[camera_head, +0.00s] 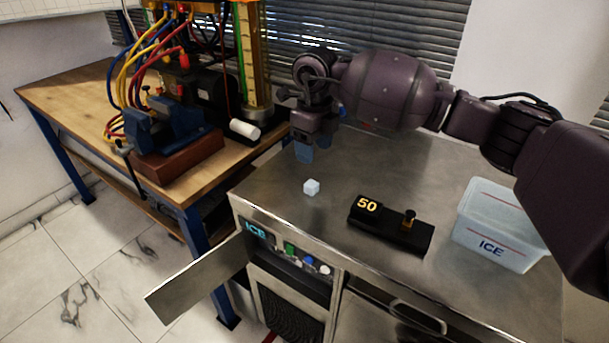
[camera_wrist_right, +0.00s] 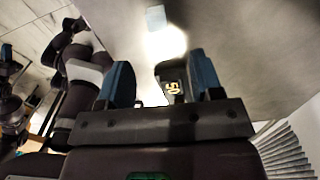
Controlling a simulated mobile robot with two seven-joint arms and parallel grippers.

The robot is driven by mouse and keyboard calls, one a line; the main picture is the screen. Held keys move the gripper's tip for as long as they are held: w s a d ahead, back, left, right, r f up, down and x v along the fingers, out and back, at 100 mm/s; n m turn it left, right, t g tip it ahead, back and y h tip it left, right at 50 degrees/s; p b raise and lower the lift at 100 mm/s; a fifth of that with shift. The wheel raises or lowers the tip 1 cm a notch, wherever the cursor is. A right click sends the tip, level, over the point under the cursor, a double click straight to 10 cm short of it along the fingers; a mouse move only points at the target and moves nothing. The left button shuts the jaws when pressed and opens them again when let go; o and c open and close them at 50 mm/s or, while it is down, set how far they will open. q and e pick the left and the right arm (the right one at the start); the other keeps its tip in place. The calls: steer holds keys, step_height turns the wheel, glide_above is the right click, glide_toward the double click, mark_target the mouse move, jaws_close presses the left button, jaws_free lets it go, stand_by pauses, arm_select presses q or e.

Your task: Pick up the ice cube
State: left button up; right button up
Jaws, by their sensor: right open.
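A small pale-blue ice cube (camera_head: 311,187) sits on the steel counter (camera_head: 290,212), near its front left corner. It also shows at the top of the right wrist view (camera_wrist_right: 156,17). My right gripper (camera_head: 312,148) is above the counter, behind the cube in the head view. Its blue fingers are apart with nothing between them, and the right wrist view shows the open jaws (camera_wrist_right: 162,80) as well. The cube is clear of the fingers. My left gripper is not in view.
A black block marked 50 with a brass knob (camera_head: 395,222) lies right of the cube. A translucent ICE bin (camera_head: 490,247) stands further right. A wooden bench (camera_head: 75,95) with a blue vise (camera_head: 165,125) and hoses is at left. An open panel (camera_head: 200,280) juts from the counter front.

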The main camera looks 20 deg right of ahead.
glide_above(311, 183)
steer(key=f, duration=0.3)
steer(key=f+b, duration=0.1)
steer(key=shift+s+d+f, duration=0.15)
steer(key=shift+d+f, duration=0.1)
steer(key=shift+f, duration=0.75)
steer(key=f, duration=0.2)
steer(key=f+b, duration=0.1)
steer(key=f, duration=0.1)
steer(key=shift+w+a+f, duration=0.2)
steer(key=shift+f, duration=0.1)
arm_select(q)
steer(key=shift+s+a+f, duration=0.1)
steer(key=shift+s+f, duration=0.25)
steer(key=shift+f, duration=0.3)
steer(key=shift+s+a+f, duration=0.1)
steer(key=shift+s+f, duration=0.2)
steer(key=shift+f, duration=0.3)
arm_select(e)
steer(key=shift+r, duration=0.1)
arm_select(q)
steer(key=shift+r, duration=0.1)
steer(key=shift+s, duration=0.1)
arm_select(e)
steer(key=c, duration=1)
